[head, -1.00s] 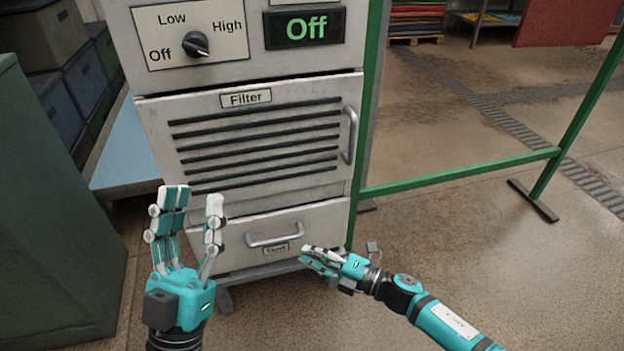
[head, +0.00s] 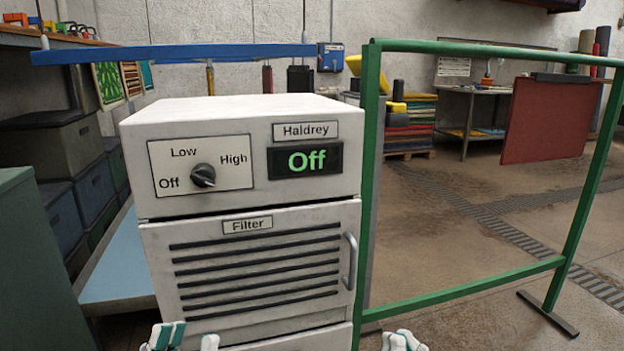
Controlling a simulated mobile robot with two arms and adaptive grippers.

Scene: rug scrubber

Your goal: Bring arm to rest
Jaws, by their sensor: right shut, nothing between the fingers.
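My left gripper (head: 184,340) shows only its fingertips at the bottom edge of the head view, in front of the machine's lower front. They are spread apart with nothing seen between them. My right gripper (head: 403,341) shows only its white fingertips at the bottom edge, right of the machine and its green post. It is shut and empty. Both hands' palms and arms are below the picture. The white Haldrey machine (head: 245,107) stands in front of me, with a black knob (head: 203,176), a display (head: 305,160) reading Off and a closed Filter panel (head: 255,265).
A green frame (head: 470,283) stands right of the machine, with open floor behind it. A dark green cabinet (head: 35,270) is close on the left. Grey bins (head: 55,150) stand behind it. A blue bar (head: 190,53) crosses behind the machine.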

